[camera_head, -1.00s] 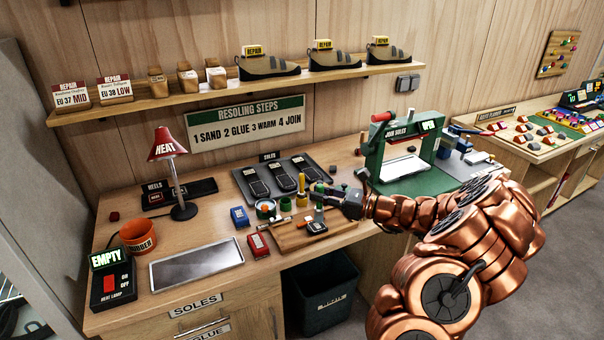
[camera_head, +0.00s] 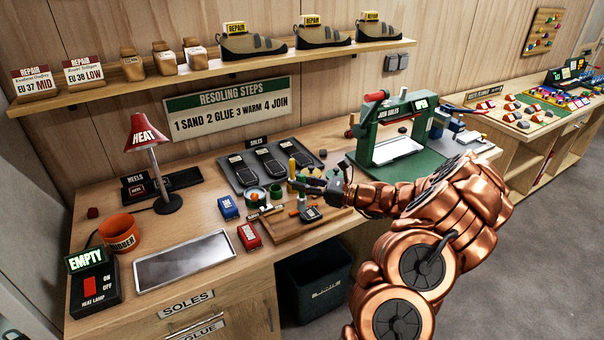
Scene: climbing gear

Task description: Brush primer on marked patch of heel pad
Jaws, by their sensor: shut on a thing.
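A small dark heel pad (camera_head: 311,214) lies on the wooden board (camera_head: 285,235) at the middle of the bench. Its marked patch is too small to make out. My gripper (camera_head: 299,186) is low over the board, just behind and left of the pad. It is shut on a slim thing that looks like the brush (camera_head: 301,201), with an orange and pale part showing below the fingers. The brush end is close to the pad's left edge; I cannot tell whether they touch.
A yellow bottle (camera_head: 292,168) and a small green pot (camera_head: 276,191) stand close to my gripper. Blue (camera_head: 228,208) and red (camera_head: 249,236) boxes sit left of the board. The green press (camera_head: 400,135) stands to the right, a metal tray (camera_head: 185,258) to the left.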

